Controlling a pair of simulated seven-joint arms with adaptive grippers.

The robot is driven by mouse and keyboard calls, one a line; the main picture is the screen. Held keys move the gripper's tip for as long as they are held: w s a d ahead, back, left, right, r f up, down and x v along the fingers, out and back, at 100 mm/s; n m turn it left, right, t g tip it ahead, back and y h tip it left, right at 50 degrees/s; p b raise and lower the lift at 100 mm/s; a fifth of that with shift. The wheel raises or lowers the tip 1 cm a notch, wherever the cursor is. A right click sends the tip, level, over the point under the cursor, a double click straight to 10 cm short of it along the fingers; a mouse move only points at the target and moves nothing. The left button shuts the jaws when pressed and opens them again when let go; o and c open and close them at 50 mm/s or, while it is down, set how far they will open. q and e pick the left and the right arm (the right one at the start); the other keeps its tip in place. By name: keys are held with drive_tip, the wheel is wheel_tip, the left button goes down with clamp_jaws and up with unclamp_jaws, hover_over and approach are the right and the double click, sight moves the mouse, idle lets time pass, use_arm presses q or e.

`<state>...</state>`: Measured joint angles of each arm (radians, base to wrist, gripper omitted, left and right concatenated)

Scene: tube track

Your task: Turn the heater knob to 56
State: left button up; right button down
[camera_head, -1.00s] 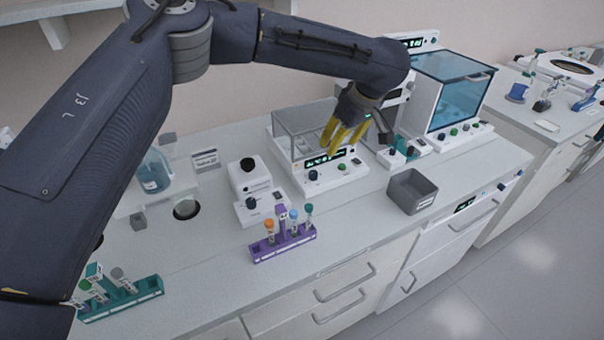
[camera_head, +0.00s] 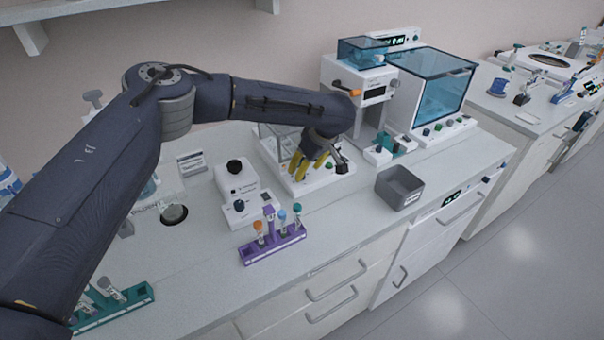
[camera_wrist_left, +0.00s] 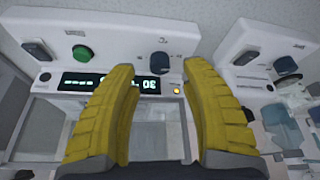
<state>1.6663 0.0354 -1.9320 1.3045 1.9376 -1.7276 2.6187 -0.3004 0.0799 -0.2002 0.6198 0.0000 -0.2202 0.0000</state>
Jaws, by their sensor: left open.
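The heater (camera_head: 275,148) is a white box with a clear chamber on the bench, partly hidden by my left gripper in the head view. Its front panel shows upside down in the wrist view, with a dark knob (camera_wrist_left: 160,62) beside a °C mark, a green button (camera_wrist_left: 82,53) and a lit display (camera_wrist_left: 82,82). The digits 30 show on the display; a yellow finger covers its middle part. My left gripper (camera_head: 309,166) is open and empty over the panel. In the wrist view its fingertips (camera_wrist_left: 158,72) lie on either side of the knob, apart from it.
A purple tube rack (camera_head: 272,246) and a small white device (camera_head: 240,190) stand to the left. A grey bin (camera_head: 400,187) stands to the right, near the front edge. A white machine with a blue-tinted chamber (camera_head: 436,85) stands behind it. Bare bench lies in front of the heater.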

use_arm(q)
drive_tip(key=shift+x, duration=1.9)
drive_tip(key=shift+c, duration=0.4)
clamp_jaws()
